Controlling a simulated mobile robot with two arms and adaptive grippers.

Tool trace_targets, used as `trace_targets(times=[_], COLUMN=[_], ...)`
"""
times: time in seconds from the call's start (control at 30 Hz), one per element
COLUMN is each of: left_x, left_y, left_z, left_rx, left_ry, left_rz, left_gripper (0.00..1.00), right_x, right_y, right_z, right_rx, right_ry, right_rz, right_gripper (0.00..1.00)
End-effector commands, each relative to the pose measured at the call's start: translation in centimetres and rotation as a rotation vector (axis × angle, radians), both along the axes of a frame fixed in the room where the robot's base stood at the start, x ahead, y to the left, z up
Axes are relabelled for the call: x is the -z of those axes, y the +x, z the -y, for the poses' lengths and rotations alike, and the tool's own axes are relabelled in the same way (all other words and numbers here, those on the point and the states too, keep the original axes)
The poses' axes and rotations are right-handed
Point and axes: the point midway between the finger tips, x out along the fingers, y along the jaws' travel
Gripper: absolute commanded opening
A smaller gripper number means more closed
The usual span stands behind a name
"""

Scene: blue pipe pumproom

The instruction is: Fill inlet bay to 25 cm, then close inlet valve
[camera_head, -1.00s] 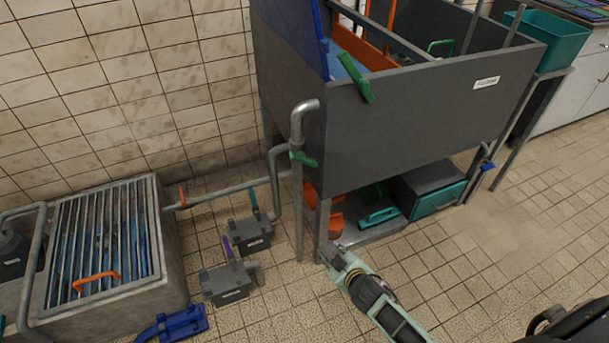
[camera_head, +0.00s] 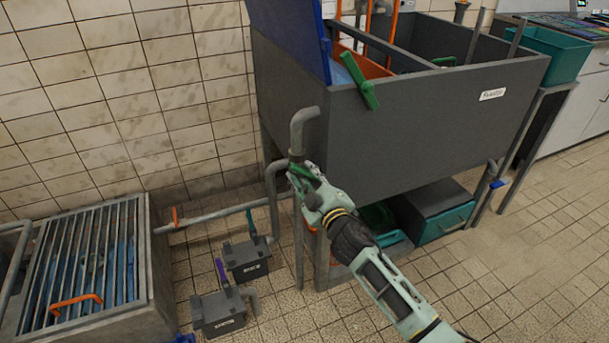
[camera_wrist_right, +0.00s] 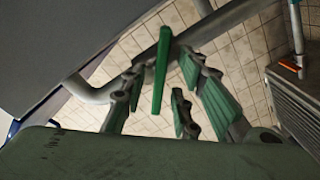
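A valve with a green lever sits on the grey pipe (camera_head: 304,128) at the front left corner of the dark grey tank (camera_head: 425,120). My right gripper (camera_head: 305,178) is at this valve in the head view and partly covers the lever. In the right wrist view the green lever (camera_wrist_right: 161,70) stands between the fingers of my right gripper (camera_wrist_right: 170,95). The fingers are spread and open, with no clear grip on it. The tank's inner bays are partly hidden by its walls, and I cannot read a water level. My left gripper is out of view.
Another green handle (camera_head: 360,82) is on the tank's rim beside a blue panel (camera_head: 290,35). A grated basin (camera_head: 90,260) stands at the left. Small dark pump boxes (camera_head: 246,260) are on the floor. A teal bin (camera_head: 545,48) is at the right.

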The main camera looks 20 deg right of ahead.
Motion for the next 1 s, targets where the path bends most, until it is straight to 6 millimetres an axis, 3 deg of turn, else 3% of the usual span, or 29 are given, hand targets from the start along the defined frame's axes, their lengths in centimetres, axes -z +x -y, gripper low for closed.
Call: trace_targets(times=[0.13,0.43,0.73,1.0], left_x=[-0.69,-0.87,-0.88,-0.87], left_y=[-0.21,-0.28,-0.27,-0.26], left_z=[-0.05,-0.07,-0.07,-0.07], left_rx=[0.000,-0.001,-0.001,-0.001], left_ry=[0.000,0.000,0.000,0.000], left_rz=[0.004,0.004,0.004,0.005], left_gripper=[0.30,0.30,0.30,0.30], right_x=[0.03,0.04,0.08,0.23], right_y=[1.18,1.37,1.33,1.29], right_z=[-0.07,-0.12,-0.14,-0.22], right_rx=[0.000,0.000,0.000,-0.002], right_ry=[-0.001,0.000,0.000,-0.002], right_rz=[0.000,-0.001,-0.001,-0.004], right_gripper=[0.28,0.27,0.01,0.00])
